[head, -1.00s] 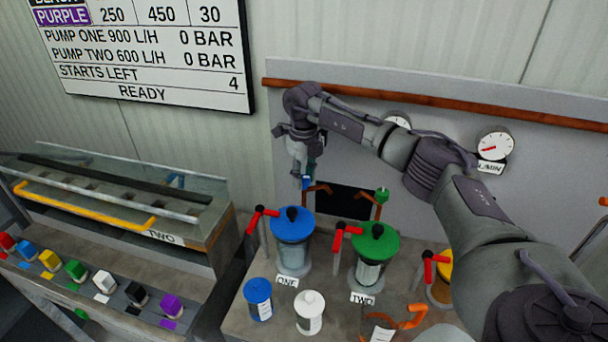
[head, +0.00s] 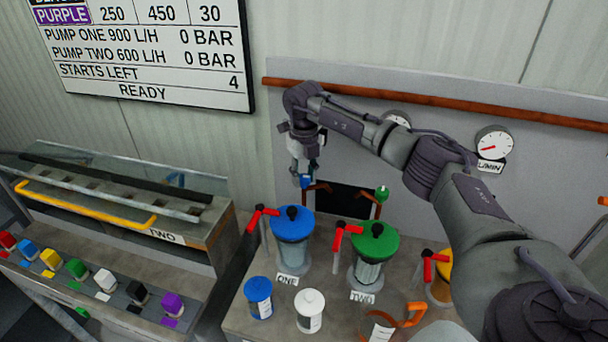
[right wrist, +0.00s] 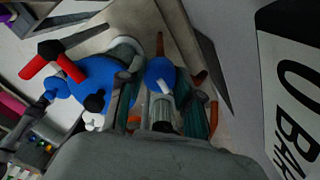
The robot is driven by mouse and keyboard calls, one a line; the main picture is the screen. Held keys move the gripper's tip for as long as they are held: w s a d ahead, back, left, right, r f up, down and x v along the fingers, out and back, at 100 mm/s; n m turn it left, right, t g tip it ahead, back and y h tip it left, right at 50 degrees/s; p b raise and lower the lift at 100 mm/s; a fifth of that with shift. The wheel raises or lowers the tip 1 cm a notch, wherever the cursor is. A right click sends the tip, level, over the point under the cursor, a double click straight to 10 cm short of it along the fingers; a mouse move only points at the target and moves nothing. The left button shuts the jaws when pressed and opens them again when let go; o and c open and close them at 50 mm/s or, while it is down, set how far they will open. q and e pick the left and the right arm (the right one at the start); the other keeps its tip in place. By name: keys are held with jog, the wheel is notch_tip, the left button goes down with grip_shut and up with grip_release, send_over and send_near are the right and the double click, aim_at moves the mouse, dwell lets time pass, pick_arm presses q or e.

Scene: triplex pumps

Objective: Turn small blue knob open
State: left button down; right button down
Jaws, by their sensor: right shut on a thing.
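The small blue knob (head: 306,181) sits on the copper pipe at the wall panel, above the blue-lidded pump ONE. In the right wrist view the knob (right wrist: 158,70) is a round blue disc with a white mark, between my fingers. My right gripper (head: 307,173) reaches down to it from above and is shut on it. In the right wrist view my right gripper (right wrist: 162,90) has a finger on each side of the knob. The fingers hide part of the knob in the head view. My left gripper is in neither view.
A green knob (head: 382,193) sits right of a dark panel (head: 342,199). Below stand the blue-lidded pump (head: 293,228) and green-lidded pump (head: 373,246) with red handles. A board (head: 145,50) reads READY. Coloured buttons line the left console (head: 110,245).

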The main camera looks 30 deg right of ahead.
aim_at(304, 176)
jog(key=c, duration=0.8)
grip_release()
jog(key=shift+o, duration=0.2)
notch_tip(304, 176, up, 12)
